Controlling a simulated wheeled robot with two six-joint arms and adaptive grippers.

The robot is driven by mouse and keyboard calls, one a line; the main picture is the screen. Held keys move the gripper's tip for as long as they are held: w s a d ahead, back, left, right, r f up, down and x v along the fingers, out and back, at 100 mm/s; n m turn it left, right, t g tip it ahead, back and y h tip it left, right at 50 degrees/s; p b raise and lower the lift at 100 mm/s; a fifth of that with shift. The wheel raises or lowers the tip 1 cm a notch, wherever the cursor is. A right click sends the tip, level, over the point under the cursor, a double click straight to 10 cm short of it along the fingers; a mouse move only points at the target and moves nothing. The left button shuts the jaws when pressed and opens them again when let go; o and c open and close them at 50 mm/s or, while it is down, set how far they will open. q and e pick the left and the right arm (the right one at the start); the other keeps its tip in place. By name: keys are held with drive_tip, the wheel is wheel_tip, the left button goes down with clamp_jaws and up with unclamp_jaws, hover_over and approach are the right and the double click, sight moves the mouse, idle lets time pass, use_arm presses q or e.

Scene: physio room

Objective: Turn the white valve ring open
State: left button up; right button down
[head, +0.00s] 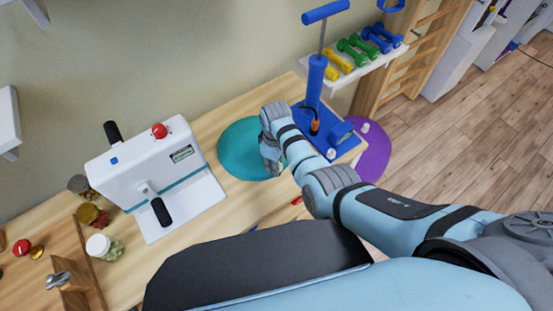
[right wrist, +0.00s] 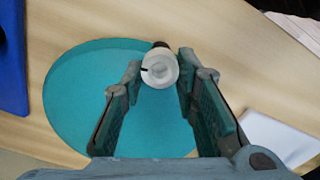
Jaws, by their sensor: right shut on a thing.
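The white valve ring (right wrist: 159,70) is a small round piece with a dark mark on its left side. In the right wrist view it sits at the edge of a flat round teal cushion (right wrist: 80,105), between the fingertips of my right gripper (right wrist: 160,64), which is shut on it. In the head view the teal cushion (head: 238,150) lies on the wooden table, and my right gripper (head: 271,164) reaches down at its right edge. The gripper and wrist hide the ring there. My left gripper is not in view.
A blue pump (head: 315,85) stands on a blue base right of the cushion. A white machine with black handles (head: 145,165) stands left. A dumbbell shelf (head: 350,73) is behind.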

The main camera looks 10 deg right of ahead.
drive_tip(key=shift+a+n, duration=0.1)
drive_tip(key=shift+n, duration=1.6)
drive_tip(key=c, duration=1.3)
unclamp_jaws()
wheel_tip(320, 180, up, 12)
drive_tip(key=shift+r, duration=0.1)
